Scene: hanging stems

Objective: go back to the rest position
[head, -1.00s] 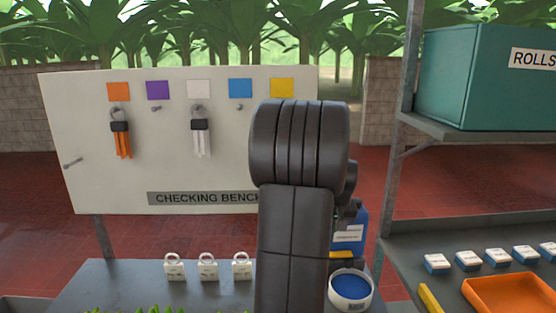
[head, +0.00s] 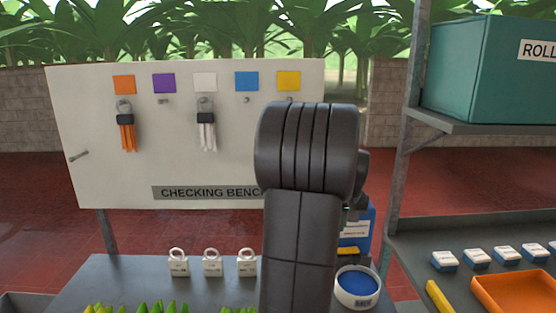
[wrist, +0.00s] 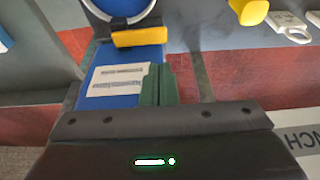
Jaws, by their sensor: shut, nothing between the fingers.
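My gripper (wrist: 158,84) shows in the wrist view as narrow green fingers closed together beyond the dark housing, with nothing between them. In that view the fingers overlap the blue labelled container (wrist: 108,88) behind them; I cannot tell the distance. In the head view my dark arm stands upright right of centre and mostly hides the gripper. The arm also covers the right end of the checking bench sign and part of the bench.
A white board (head: 100,170) carries coloured squares and pegs, with orange (head: 127,135) and white (head: 207,135) tassels hanging. White padlock-shaped tags (head: 212,265) and a blue-filled tub (head: 357,288) stand on the bench. Right is a shelf with an orange tray (head: 515,292) and teal box (head: 480,75).

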